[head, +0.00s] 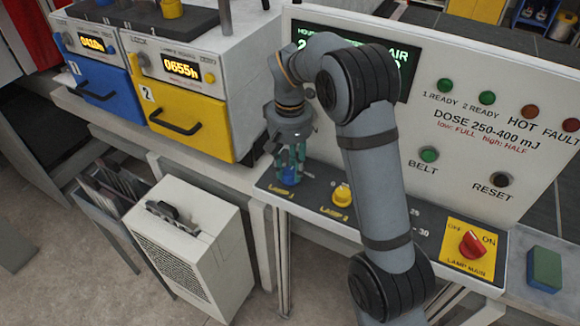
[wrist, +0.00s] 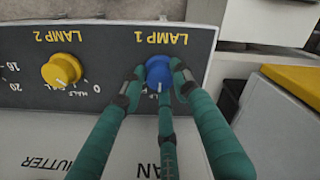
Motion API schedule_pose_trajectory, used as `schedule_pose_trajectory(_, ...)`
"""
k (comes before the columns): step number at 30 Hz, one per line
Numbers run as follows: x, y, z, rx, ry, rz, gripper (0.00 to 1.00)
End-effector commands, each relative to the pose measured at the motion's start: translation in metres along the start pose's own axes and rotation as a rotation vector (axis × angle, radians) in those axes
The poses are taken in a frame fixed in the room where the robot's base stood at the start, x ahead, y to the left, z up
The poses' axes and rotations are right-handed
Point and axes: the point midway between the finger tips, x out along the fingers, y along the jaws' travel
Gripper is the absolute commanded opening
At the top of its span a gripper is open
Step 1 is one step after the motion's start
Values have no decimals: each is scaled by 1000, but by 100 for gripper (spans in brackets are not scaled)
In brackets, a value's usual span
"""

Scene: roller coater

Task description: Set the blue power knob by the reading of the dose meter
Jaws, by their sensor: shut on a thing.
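The blue power knob (head: 290,176) sits on the dark strip at the left end of the sloping panel, by the label LAMP 1. It also shows in the wrist view (wrist: 158,71). My gripper (head: 289,164) points down over it. Its green fingers are closed around the knob, as the wrist view shows (wrist: 157,76). The fingers cover much of its scale, and I cannot tell its pointer setting. I cannot make out a dose meter or its reading. The panel (head: 430,165) carries the text "DOSE 250-400 mJ, low: FULL, high: HALF".
A yellow LAMP 2 knob (head: 342,194) stands just right of the blue one. A red LAMP MAIN switch (head: 472,244) is farther right. My arm partly covers a green-lettered display (head: 406,55). Yellow (head: 190,122) and blue (head: 112,98) units stand at left. A green-blue block (head: 544,268) lies at right.

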Motion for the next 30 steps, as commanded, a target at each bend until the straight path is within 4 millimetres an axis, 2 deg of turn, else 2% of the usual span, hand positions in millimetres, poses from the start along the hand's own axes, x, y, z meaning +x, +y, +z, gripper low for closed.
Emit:
schedule_pose_trajectory(1, -1, 0, 0, -1, 2, -1, 4)
schedule_pose_trajectory(2, -1, 0, 0, -1, 2, 0, 30)
schedule_pose_trajectory(11, 0, 0, 0, -1, 1, 0, 48)
schedule_pose_trajectory(22, -5, 0, -1, -2, 4, 0, 49)
schedule_pose_trajectory(26, -24, 0, -2, -1, 8, 0, 49)
schedule_pose_trajectory(30, -54, 0, -2, 0, 8, 0, 49)
